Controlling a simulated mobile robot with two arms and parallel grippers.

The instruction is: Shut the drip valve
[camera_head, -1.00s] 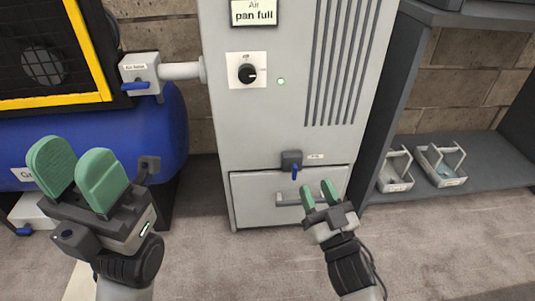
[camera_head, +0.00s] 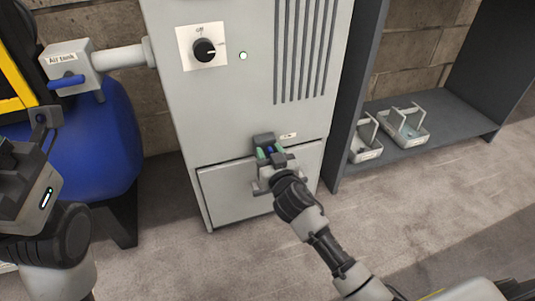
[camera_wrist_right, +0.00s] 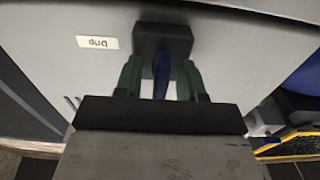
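The drip valve is a dark block (camera_head: 264,139) with a blue lever on the grey cabinet's front, above its drawer. In the right wrist view the dark block (camera_wrist_right: 163,38) has its blue lever (camera_wrist_right: 161,75) pointing away from it, toward my gripper. A "Drip" label (camera_wrist_right: 97,42) is beside it. My right gripper (camera_head: 270,153) is at the valve. Its green fingers stand on either side of the lever in the wrist view (camera_wrist_right: 160,82), with a visible gap at least on one side. My left gripper (camera_head: 22,185) is cut off at the left edge; its fingertips are not visible.
The cabinet drawer (camera_head: 233,192) is closed below the valve. A dial (camera_head: 205,50) and a small lit lamp (camera_head: 243,56) are above. The air tank valve (camera_head: 70,68) and blue tank (camera_head: 100,150) stand left. Two trays (camera_head: 404,125) sit on the right shelf.

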